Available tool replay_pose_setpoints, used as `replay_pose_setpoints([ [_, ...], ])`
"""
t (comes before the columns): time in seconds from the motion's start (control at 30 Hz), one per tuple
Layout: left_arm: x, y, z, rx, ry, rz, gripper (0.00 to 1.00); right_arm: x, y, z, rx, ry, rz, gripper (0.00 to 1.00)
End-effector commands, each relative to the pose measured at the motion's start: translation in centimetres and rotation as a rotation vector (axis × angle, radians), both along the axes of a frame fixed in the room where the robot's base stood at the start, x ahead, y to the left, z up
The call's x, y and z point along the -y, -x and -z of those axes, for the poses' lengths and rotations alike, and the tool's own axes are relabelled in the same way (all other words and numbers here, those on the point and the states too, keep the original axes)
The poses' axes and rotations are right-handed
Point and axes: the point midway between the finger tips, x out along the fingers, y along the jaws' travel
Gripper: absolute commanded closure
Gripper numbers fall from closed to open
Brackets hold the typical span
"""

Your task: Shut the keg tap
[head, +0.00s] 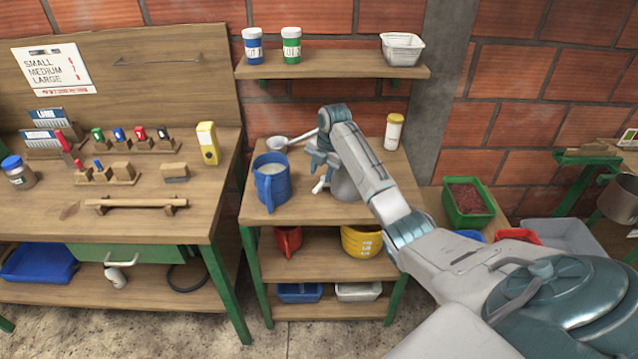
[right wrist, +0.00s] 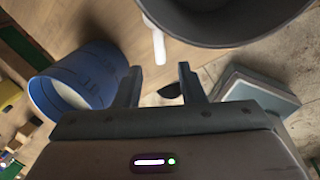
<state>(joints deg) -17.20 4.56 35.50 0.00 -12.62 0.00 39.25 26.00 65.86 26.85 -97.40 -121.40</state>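The keg (head: 345,184) is a grey rounded vessel on the middle stand's top, partly hidden behind my right arm. Its white tap (head: 320,185) sticks out at its left side. In the right wrist view the keg (right wrist: 235,12) is dark at the top, and the white tap (right wrist: 157,42) lies beyond the fingertips. My right gripper (head: 317,158) is above and beside the tap; its fingers (right wrist: 159,70) are apart with nothing between them. Whether the tap is open cannot be told. A blue jug (head: 270,186) with pale contents stands left of the tap. My left gripper is out of view.
A white ladle (head: 280,142) and a yellow-lidded jar (head: 393,132) stand toward the stand's back. The workbench (head: 130,222) with small tools is at left. The blue jug (right wrist: 95,78) is close to my right fingers.

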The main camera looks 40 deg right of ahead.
Motion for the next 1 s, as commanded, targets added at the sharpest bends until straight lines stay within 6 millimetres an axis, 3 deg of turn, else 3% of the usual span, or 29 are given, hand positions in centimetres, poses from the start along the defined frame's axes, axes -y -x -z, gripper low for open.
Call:
replay_pose_setpoints([
  [0.1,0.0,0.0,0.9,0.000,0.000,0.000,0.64,0.2,0.3,-2.2,0.004,0.002,0.001,0.64],
  [0.3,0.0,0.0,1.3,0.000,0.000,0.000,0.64,0.4,0.8,-4.7,0.001,0.001,-0.001,0.64],
  [0.7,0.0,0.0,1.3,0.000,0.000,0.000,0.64,0.4,1.0,-5.2,0.000,0.000,0.002,0.64],
  [0.83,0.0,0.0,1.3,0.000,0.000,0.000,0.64,-0.3,1.4,-3.4,0.001,0.028,0.058,0.64],
  [1.0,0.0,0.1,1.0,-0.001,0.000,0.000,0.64,-2.4,3.5,2.6,0.058,0.136,0.302,0.64],
])
